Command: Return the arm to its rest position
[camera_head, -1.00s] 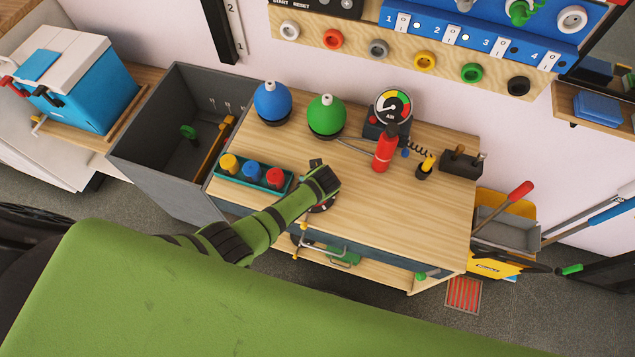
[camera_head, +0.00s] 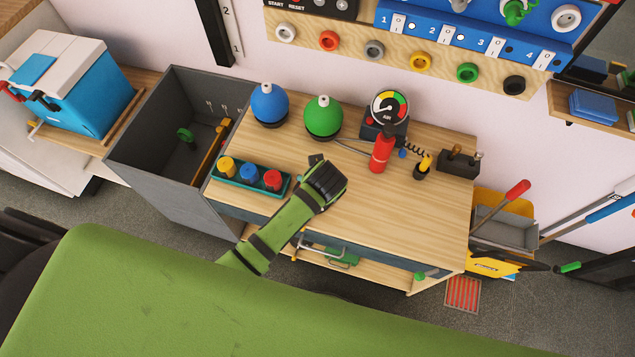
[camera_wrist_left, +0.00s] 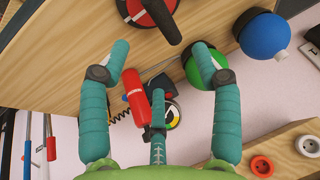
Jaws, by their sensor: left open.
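My left arm (camera_head: 280,229), green with black bands, reaches in over the wooden workbench (camera_head: 400,225). My left gripper (camera_head: 325,180) is above the front middle of the bench top; its black wrist end hides the fingers in the head view. In the left wrist view the teal fingers (camera_wrist_left: 160,50) are spread wide with nothing held between them. A black knob on a red, black and white disc (camera_wrist_left: 150,10) is on the bench just beyond the fingertips; my gripper hides it in the head view. My right gripper is not in view.
A blue dome (camera_head: 269,103), a green dome (camera_head: 323,117), a gauge (camera_head: 388,108) and a red cylinder (camera_head: 382,150) stand behind my gripper. A teal tray (camera_head: 216,181) with three coloured knobs lies left. The right part of the bench top is clear.

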